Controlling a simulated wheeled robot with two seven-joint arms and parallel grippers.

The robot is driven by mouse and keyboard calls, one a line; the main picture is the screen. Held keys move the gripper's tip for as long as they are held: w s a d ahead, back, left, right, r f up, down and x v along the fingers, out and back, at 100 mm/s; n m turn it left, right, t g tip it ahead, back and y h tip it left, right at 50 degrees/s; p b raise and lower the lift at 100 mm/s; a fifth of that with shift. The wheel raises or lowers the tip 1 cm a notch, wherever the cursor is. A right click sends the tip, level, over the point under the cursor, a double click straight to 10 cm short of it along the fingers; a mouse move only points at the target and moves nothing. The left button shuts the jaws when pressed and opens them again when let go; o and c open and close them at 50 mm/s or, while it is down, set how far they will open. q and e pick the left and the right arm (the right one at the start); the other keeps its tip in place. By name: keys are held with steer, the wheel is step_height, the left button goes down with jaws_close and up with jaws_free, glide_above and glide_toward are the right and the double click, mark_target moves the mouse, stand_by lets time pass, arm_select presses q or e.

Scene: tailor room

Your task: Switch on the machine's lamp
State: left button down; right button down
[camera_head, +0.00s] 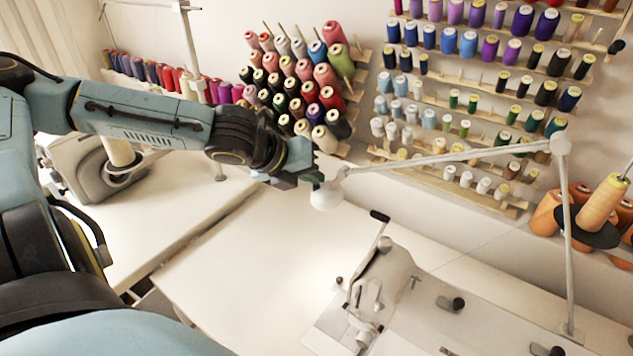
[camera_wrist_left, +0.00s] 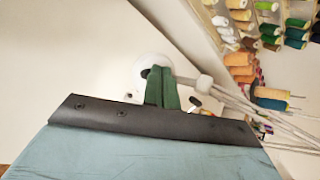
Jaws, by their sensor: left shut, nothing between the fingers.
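The lamp is a white jointed arm (camera_head: 455,156) with a small round white head (camera_head: 326,195) at its left end, above the sewing machine (camera_head: 378,285). A bright patch lies on the table beneath the head. My left gripper (camera_head: 316,178) is at the lamp head. In the left wrist view its green fingers (camera_wrist_left: 161,88) are shut together with nothing between them, and their tips overlap the white lamp head (camera_wrist_left: 150,68). A small dark part shows by the tips. I cannot tell whether the fingertips touch the lamp. My right gripper is not in view.
The white sewing table (camera_head: 235,290) is clear left of the machine. Racks of thread spools (camera_head: 300,85) stand on the wall behind. Orange cones (camera_head: 602,205) stand at the right by the lamp's post (camera_head: 568,250). Another machine (camera_head: 95,165) sits at the left.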

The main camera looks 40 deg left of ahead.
arm_select(q)
step_height(320, 180, up, 6)
steer(key=p, duration=0.5)
steer(key=shift+p, duration=0.3)
stand_by(1.4)
